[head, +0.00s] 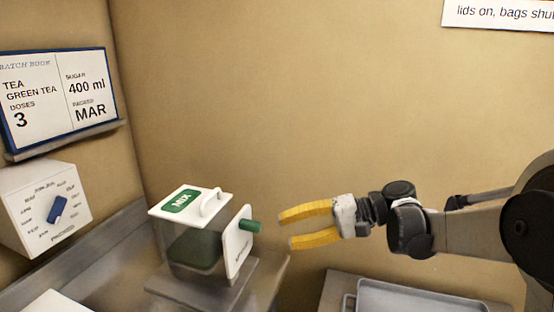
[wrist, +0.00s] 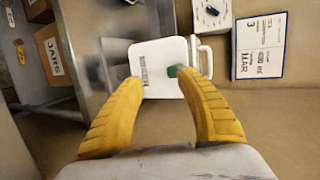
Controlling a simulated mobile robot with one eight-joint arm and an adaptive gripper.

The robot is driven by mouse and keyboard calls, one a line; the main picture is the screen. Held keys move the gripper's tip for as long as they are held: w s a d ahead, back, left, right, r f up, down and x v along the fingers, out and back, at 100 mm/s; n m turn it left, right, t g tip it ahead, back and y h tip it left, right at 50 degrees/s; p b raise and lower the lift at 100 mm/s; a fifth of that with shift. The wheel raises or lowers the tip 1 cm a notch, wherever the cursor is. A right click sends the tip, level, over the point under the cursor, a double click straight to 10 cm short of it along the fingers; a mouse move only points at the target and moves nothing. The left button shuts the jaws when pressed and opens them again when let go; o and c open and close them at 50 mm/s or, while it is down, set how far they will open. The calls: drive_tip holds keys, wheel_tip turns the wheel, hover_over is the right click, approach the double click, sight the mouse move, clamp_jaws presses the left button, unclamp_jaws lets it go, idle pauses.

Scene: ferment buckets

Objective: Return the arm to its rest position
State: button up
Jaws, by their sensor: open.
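My gripper (head: 306,226) has two yellow fingers and is open and empty. In the head view it points left, to the right of the clear bucket (head: 192,240) and apart from its green knob (head: 249,225). The bucket has a white lid (head: 190,201) with a green MIX label and a handle, and holds something dark green. In the wrist view the fingers (wrist: 160,100) are spread, with the white panel (wrist: 158,68) of the bucket and its green knob between and beyond them. My arm reaches in from the right in the head view.
A batch book board (head: 60,95) hangs on the left wall above a white box with a blue dial (head: 57,209). A grey tray (head: 415,298) lies at lower right. A box marked JARS (wrist: 53,55) shows in the wrist view. The wall behind my gripper is bare.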

drive_tip(key=s+d+f+t+h, duration=0.3)
drive_tip(key=s+d+h, duration=0.4)
drive_tip(key=s, duration=0.3)
drive_tip(key=s+d+f+n+t+h, duration=0.1)
drive_tip(key=s+d+f+t+h, duration=0.1)
drive_tip(key=s+d+h, duration=0.5)
drive_tip(key=s+f, duration=0.1)
drive_tip(key=s, duration=0.2)
drive_tip(key=shift+d+f+t, duration=0.3)
drive_tip(key=shift+t, duration=0.1)
idle(0.3)
